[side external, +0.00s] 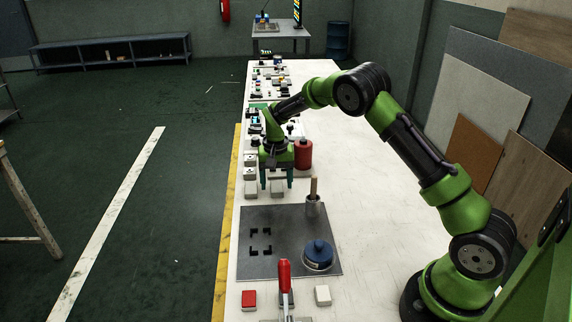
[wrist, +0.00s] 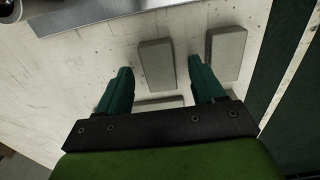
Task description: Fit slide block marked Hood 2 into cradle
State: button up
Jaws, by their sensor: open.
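Several small pale grey blocks stand on the bench, including one at the left (side external: 251,190) in the side view. No marking is readable, so I cannot tell which is Hood 2. My gripper (side external: 276,186) points down over these blocks, open and empty. In the wrist view, one grey block (wrist: 156,65) shows between the fingertips of my gripper (wrist: 160,68); another block (wrist: 229,52) shows just beyond the right finger. More blocks are partly hidden behind the gripper body. Black corner pieces (side external: 261,241) mark a square on the dark grey plate (side external: 290,215); I cannot tell whether this is the cradle.
A blue round-knobbed object (side external: 318,254) and a cup with a wooden handle (side external: 313,205) stand on the plate. A red cylinder (side external: 303,153) is close behind my gripper. A red-handled clamp (side external: 284,276) stands in front. The bench's right side is clear.

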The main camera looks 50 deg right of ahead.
jog(key=shift+f, duration=0.5)
jog(key=shift+r, duration=0.1)
grip_shut()
